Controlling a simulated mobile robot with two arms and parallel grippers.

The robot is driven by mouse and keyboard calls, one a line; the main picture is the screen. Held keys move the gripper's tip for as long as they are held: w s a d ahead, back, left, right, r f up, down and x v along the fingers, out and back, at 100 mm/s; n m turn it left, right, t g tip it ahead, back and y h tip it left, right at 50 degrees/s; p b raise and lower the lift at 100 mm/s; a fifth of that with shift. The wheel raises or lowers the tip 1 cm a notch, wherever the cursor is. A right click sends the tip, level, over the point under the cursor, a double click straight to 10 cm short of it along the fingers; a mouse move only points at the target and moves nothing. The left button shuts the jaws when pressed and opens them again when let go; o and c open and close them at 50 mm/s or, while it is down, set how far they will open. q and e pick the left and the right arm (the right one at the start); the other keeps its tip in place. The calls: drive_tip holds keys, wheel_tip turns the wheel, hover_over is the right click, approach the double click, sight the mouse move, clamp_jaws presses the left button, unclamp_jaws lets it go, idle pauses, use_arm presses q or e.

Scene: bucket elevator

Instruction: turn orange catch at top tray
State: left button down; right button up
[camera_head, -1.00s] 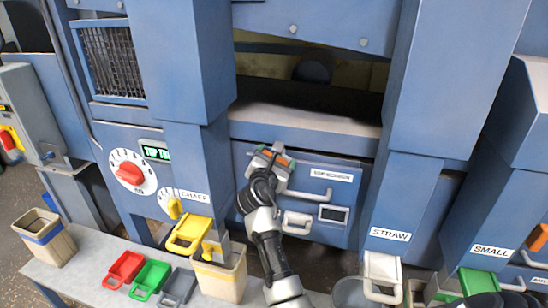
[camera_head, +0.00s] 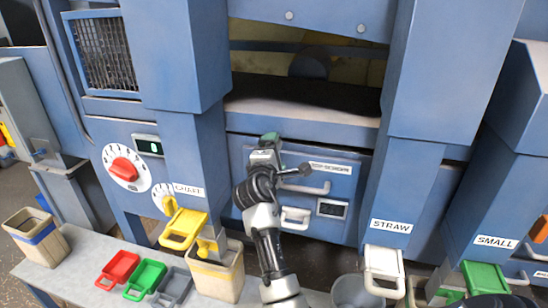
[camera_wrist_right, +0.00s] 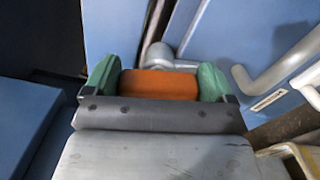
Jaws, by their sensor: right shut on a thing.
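The orange catch (camera_wrist_right: 160,84) is between the green fingertips of my right gripper (camera_wrist_right: 158,82) in the right wrist view, and the gripper is shut on it. In the head view my right gripper (camera_head: 268,146) is at the upper left of the blue tray front (camera_head: 265,178) under the dark opening. The catch is hidden there behind the gripper. A grey lever-like part (camera_head: 295,171) sticks out to the right of the gripper. The tray front has a long grey handle (camera_head: 312,188) and a label. My left gripper is not in view.
Blue chutes stand left and right of the tray front, one marked STRAW (camera_head: 391,226). A yellow flap (camera_head: 183,228) and a beige bin (camera_head: 218,278) stand left of my arm. Red, green and grey scoops lie on the bench (camera_head: 75,270). A red dial (camera_head: 124,169) is at left.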

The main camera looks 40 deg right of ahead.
drive_tip(key=shift+f+m+b, duration=0.1)
drive_tip(key=shift+m+b, duration=0.45)
drive_tip(key=shift+m, duration=0.65)
drive_tip(key=o, duration=0.7)
drive_tip(key=shift+o, duration=0.2)
drive_tip(key=shift+w, duration=0.1)
